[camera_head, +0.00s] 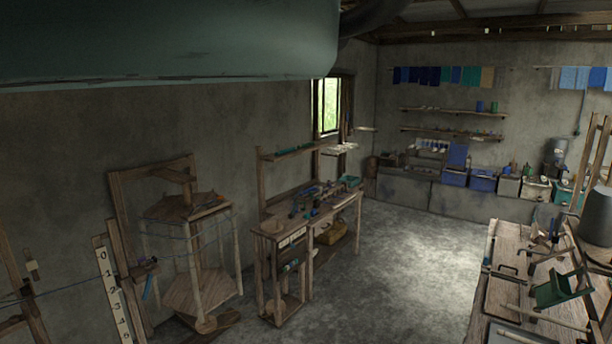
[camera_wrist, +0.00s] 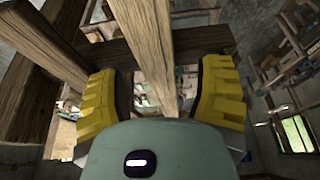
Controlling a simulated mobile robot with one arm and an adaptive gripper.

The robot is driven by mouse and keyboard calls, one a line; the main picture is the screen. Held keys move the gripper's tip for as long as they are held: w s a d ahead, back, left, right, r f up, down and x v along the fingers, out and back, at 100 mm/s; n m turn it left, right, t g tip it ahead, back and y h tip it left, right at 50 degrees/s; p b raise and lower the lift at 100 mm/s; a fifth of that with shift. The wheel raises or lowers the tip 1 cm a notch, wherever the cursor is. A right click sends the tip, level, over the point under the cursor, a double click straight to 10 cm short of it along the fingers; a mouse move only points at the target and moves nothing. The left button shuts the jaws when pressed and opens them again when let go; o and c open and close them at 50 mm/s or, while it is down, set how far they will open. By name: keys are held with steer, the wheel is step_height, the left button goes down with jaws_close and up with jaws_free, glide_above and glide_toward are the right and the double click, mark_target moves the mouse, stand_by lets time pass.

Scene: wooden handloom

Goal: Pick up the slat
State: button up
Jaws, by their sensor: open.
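In the wrist view my gripper (camera_wrist: 160,75) is open, with its two yellow ribbed fingers spread apart. A light brown wooden bar (camera_wrist: 148,45), which looks like the slat, runs down from the top edge into the gap between the fingers. Its lower end is cut off from view by my gripper's body. Space shows on both sides of the bar, so neither finger appears to touch it. The bar passes in front of a dark crossbeam (camera_wrist: 200,46). In the head view I cannot make out my gripper or the slat for certain.
Another thick wooden post (camera_wrist: 42,85) stands left of the left finger, close to it. In the head view a workbench (camera_head: 312,225) stands by the wall, a wooden winding frame (camera_head: 195,265) to its left, and a table (camera_head: 510,235) at right. The floor (camera_head: 410,260) between is clear.

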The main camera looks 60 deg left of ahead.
steer(key=shift+f, duration=0.15)
steer(key=shift+w, duration=0.1)
jaws_close()
stand_by(0.5)
